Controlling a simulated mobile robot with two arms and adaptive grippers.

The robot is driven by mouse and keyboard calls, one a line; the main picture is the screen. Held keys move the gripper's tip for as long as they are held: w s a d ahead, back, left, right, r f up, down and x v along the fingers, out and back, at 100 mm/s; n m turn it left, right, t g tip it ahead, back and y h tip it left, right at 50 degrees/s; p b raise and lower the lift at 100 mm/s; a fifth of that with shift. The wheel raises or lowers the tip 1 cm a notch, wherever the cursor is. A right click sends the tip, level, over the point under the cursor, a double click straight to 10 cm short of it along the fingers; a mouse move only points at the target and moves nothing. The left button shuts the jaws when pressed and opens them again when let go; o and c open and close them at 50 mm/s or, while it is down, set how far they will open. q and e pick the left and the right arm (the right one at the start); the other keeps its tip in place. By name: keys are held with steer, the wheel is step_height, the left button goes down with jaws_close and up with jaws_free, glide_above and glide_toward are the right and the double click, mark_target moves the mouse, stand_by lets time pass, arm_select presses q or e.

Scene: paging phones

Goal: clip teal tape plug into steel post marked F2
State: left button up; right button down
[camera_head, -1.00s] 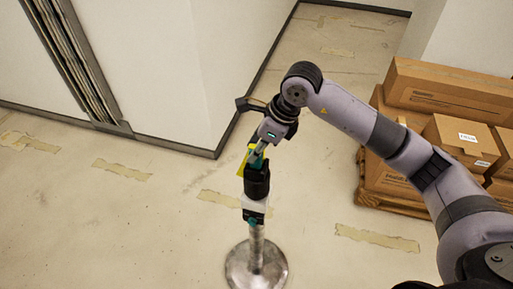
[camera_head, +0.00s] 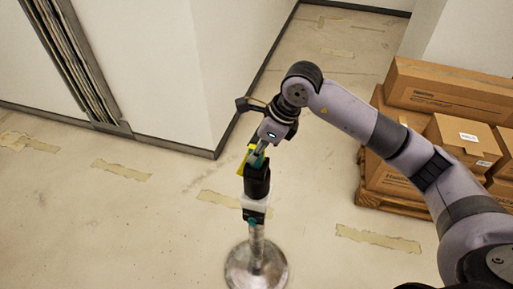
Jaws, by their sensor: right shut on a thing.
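The steel post (camera_head: 257,255) stands upright on a round metal base at the lower middle of the head view. A black post head (camera_head: 257,180) with a white band (camera_head: 256,202) sits on top of it. A small teal piece (camera_head: 252,222) shows just below the band. My right gripper (camera_head: 257,158) is directly over the post head, pointing down, and is shut on the teal tape plug (camera_head: 259,162). The plug is mostly hidden by the fingers and touches or nearly touches the head; I cannot tell how deep it sits. No F2 mark is readable. My left gripper is not in view.
A yellow piece (camera_head: 243,161) shows beside the gripper's fingers. Cardboard boxes (camera_head: 450,90) are stacked on a wooden pallet (camera_head: 395,207) at the right. White walls (camera_head: 150,60) stand behind. The floor around the post is clear, with worn tape strips (camera_head: 377,239).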

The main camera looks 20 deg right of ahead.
steer(key=shift+f+b, duration=0.4)
steer(key=shift+f, duration=0.05)
steer(key=shift+r, duration=0.25)
steer(key=shift+r+p, duration=0.45)
steer(key=shift+r, duration=0.2)
steer(key=shift+b, duration=0.3)
stand_by(0.6)
steer(key=shift+f+b, duration=0.75)
steer(key=shift+f, duration=0.1)
steer(key=c, duration=1.5)
jaws_free()
